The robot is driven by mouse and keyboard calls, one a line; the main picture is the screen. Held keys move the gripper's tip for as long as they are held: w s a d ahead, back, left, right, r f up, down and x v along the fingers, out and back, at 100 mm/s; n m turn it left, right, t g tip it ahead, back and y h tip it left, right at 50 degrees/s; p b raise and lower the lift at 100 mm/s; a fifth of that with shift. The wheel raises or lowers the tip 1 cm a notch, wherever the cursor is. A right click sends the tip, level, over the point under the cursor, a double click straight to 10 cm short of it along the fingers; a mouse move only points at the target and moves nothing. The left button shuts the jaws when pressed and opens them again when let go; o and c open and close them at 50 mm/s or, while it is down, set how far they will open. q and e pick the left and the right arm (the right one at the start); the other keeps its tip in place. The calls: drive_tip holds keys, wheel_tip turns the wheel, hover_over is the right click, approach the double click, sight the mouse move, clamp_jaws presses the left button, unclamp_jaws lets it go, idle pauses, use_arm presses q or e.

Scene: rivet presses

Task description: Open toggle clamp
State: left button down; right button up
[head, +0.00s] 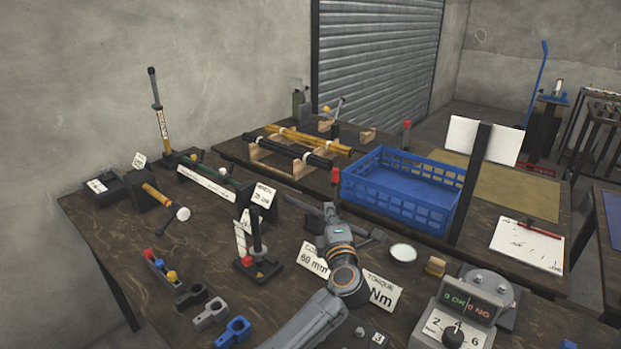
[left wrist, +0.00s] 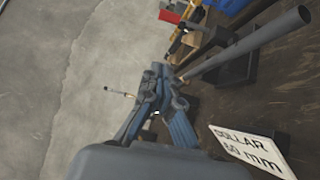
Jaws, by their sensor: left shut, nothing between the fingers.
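My left gripper (head: 328,213) is over the middle of the bench in the head view, with its fingers closed and nothing between them. Its closed fingers also show in the left wrist view (left wrist: 157,84). A red-tipped upright handle (head: 335,176) stands just behind the fingertips; it may belong to the toggle clamp, but its lower part is hidden by my gripper. My right gripper is not in view.
A blue crate (head: 400,207) stands behind and right of the gripper. White cards marked 60 mm (head: 313,261) and Nm (head: 382,290) stand near my arm. A dark post on a base (head: 256,243) is to the left. A dial box (head: 453,325) is at front right.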

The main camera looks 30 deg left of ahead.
sight(335, 175)
use_arm(q)
drive_tip(key=x, duration=0.4)
drive_tip(key=w+d+x, duration=0.1)
drive_tip(key=x, duration=0.7)
drive_tip(key=shift+w+d+f+b, duration=0.1)
drive_tip(key=shift+w+d+b, duration=0.05)
drive_tip(key=shift+d+b, duration=0.2)
drive_tip(key=shift+w, duration=0.6)
drive_tip(key=w+r+p, duration=0.1)
drive_tip(key=p, duration=0.2)
drive_tip(key=shift+r, duration=0.15)
drive_tip(key=shift+d+m+p, duration=0.1)
drive_tip(key=shift+m+p, duration=0.2)
drive_tip(key=shift+p, duration=0.1)
drive_tip(key=shift+w+d+g, duration=0.1)
drive_tip(key=shift+w+g, duration=0.05)
drive_tip(key=shift+g, duration=0.15)
